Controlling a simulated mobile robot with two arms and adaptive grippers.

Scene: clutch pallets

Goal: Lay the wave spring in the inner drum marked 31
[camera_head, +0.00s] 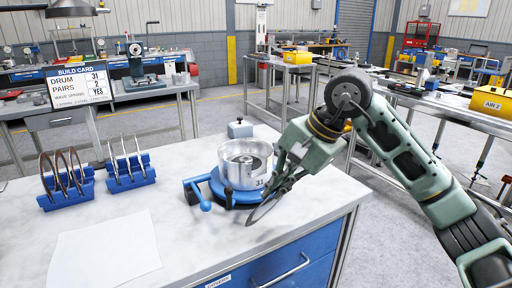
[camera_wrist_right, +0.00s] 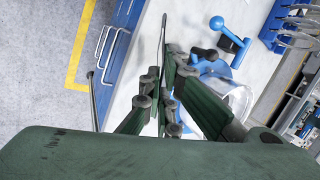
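The drum marked 31 (camera_head: 232,177) is a silvery open cup standing upright in a blue fixture (camera_head: 220,190) on the bench. A hub shows inside it. My right gripper (camera_head: 282,186) is just right of the drum, close to its rim. It is shut on the wave spring (camera_head: 256,216), a thin dark ring held steeply tilted, outside the drum and over the bench's front right part. In the right wrist view the wave spring (camera_wrist_right: 163,35) shows nearly edge-on between the fingers, and the drum (camera_wrist_right: 238,98) is partly hidden behind them. My left gripper is not in view.
Two blue racks, one with brown discs (camera_head: 66,195) and one with steel discs (camera_head: 129,180), stand at the left. A white sheet (camera_head: 105,250) lies in front. A small grey block (camera_head: 240,129) is behind the drum. A build card (camera_head: 80,82) stands at the back left.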

